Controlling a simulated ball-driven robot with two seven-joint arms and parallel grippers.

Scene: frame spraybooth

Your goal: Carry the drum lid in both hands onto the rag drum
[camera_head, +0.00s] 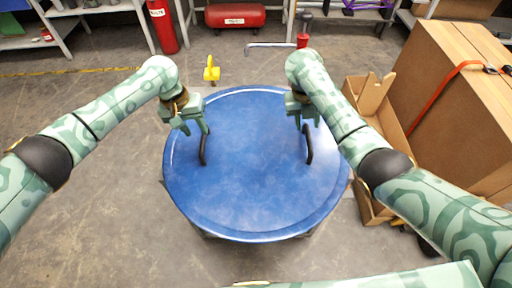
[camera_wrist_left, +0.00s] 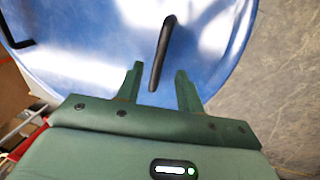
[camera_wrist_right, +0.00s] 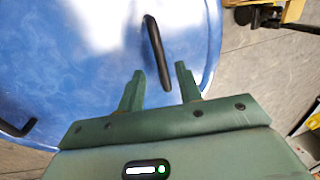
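The drum lid (camera_head: 255,150) is a wide blue disc lying flat in the middle of the head view, with two upright black handles. My left gripper (camera_head: 196,130) is open at the far end of the left handle (camera_head: 203,150). In the left wrist view the near end of this handle (camera_wrist_left: 162,50) shows between the open fingertips. My right gripper (camera_head: 306,124) is open at the right handle (camera_head: 308,148). In the right wrist view this handle (camera_wrist_right: 156,50) lies at the open fingertips. I cannot make out a rag drum; what supports the lid is mostly hidden.
A large cardboard box (camera_head: 455,90) and a smaller open one (camera_head: 375,205) stand close on the right. A yellow object (camera_head: 211,70) sits on the floor behind the lid. Shelves, a red cylinder (camera_head: 163,25) and a red tank (camera_head: 235,16) line the back. The left floor is clear.

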